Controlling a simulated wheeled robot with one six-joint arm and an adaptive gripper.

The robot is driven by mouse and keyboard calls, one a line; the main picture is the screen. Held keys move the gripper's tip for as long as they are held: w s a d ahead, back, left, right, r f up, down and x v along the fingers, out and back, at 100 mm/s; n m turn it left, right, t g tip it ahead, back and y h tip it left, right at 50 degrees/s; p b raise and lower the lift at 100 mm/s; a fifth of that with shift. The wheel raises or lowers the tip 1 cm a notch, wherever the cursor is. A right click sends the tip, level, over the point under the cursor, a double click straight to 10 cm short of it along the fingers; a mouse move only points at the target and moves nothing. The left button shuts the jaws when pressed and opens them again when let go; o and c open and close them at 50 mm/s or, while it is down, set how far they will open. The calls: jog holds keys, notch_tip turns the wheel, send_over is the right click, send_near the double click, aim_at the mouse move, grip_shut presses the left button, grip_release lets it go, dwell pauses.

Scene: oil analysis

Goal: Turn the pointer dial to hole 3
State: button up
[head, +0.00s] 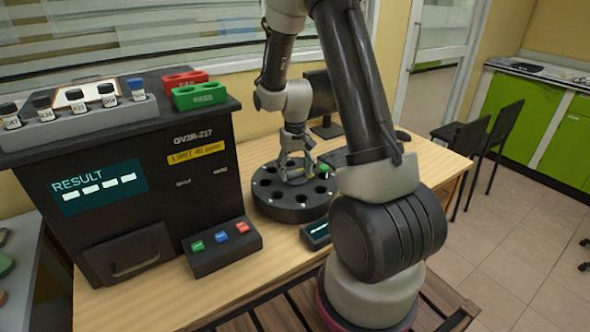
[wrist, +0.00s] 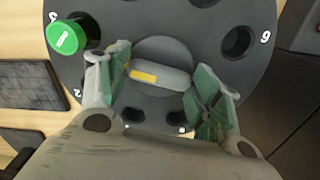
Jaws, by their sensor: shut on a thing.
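The pointer dial is a round black carousel (head: 275,207) with a ring of holes on the wooden table; it also fills much of the wrist view (wrist: 160,15). Its grey bar-shaped pointer handle (wrist: 160,77) has a yellow mark at its left end, in the wrist view. My gripper (wrist: 155,82) is shut on this handle, one finger at each end; in the head view the gripper (head: 297,172) is over the dial's middle. A green-capped vial (wrist: 67,37) sits in a hole at the dial's upper left in the wrist view. A number 6 shows at the right; the fingers hide some holes.
A black analyser (head: 150,190) with a RESULT screen stands left of the dial, its button box (head: 222,247) in front. Several vials in a grey rack (head: 80,122) and red and green holders (head: 200,95) stand on top. A small display (head: 317,233) lies close by the dial.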

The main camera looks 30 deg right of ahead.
aim_at(295, 170)
jog(key=shift+m, duration=0.9)
jog(key=o, duration=1)
notch_tip(295, 170, up, 12)
jog(key=shift+r, duration=0.1)
